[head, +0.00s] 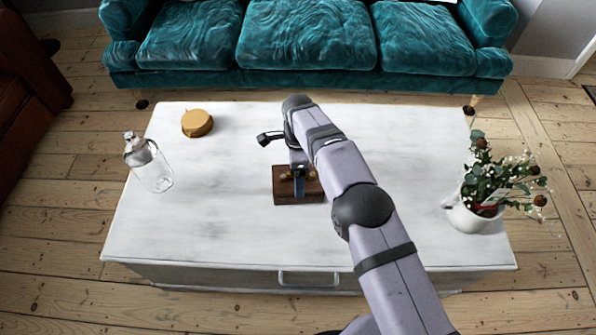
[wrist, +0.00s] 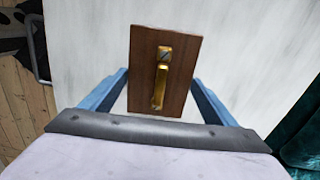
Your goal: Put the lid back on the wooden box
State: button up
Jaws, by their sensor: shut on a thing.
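A dark brown wooden block shape (head: 284,197) is near the middle of the white table, under my gripper (head: 299,188).
The white table (head: 200,220) is clear around the wooden piece. A round orange-brown object (head: 197,123) lies at the back left, and a glass bottle (head: 153,172) stands at the left. A white flower vase (head: 472,214) stands at the right edge. A teal sofa (head: 305,40) is behind.

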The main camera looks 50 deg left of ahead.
jog(key=shift+f, duration=0.25)
dwell(0.3)
jog(key=o, duration=1.3)
jog(key=shift+r+p, duration=2.2)
jog(key=shift+r, duration=1.3)
